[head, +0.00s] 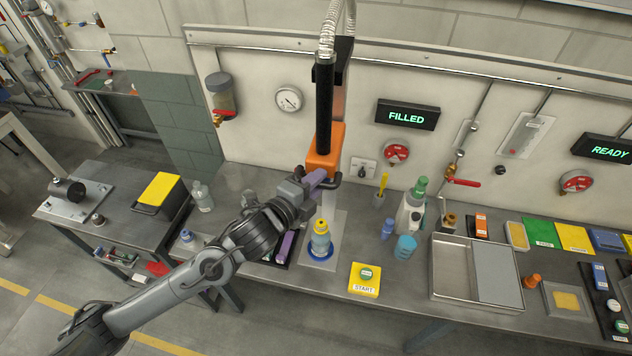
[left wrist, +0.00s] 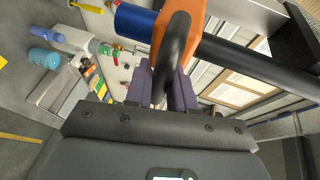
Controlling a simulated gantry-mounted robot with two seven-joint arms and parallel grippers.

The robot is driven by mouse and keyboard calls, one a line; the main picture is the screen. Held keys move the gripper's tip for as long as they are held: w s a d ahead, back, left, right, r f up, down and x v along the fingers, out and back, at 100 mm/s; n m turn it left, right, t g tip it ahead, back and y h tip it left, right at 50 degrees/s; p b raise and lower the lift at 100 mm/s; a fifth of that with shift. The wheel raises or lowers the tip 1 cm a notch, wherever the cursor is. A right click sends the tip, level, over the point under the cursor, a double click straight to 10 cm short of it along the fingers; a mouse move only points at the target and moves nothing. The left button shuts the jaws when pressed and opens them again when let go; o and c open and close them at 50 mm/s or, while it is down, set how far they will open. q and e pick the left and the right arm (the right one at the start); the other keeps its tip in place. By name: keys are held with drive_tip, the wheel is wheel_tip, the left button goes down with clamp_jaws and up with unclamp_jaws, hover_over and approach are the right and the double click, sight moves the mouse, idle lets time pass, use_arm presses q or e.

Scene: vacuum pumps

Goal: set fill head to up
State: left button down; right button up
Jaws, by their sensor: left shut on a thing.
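The orange fill head (head: 325,150) sits on a black vertical column in the head view, above and apart from a yellow bottle (head: 320,238) on a blue ring. Its dark handle (left wrist: 176,48) and orange body (left wrist: 197,28) fill the top of the left wrist view. My left gripper (head: 315,178) is at the fill head's lower front, its purple fingers (left wrist: 160,85) shut on the dark handle. The gripper hides part of the fill head's underside. My right gripper is in neither view.
A lit sign (head: 407,115) reads FILLED. A yellow START button box (head: 365,279) stands right of the bottle. A white and green dispenser (head: 412,210), blue cups (head: 405,247) and a metal tray (head: 450,290) stand further right. A wall gauge (head: 289,98) is behind.

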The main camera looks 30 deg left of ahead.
use_arm(q)
drive_tip(key=shift+r, duration=0.45)
drive_tip(key=c, duration=1.3)
unclamp_jaws()
drive_tip(key=shift+c, duration=0.2)
drive_tip(key=shift+s, duration=0.2)
drive_tip(key=shift+s, duration=0.25)
drive_tip(key=p+v, duration=0.1)
drive_tip(key=v, duration=0.9)
drive_tip(key=shift+f, duration=0.2)
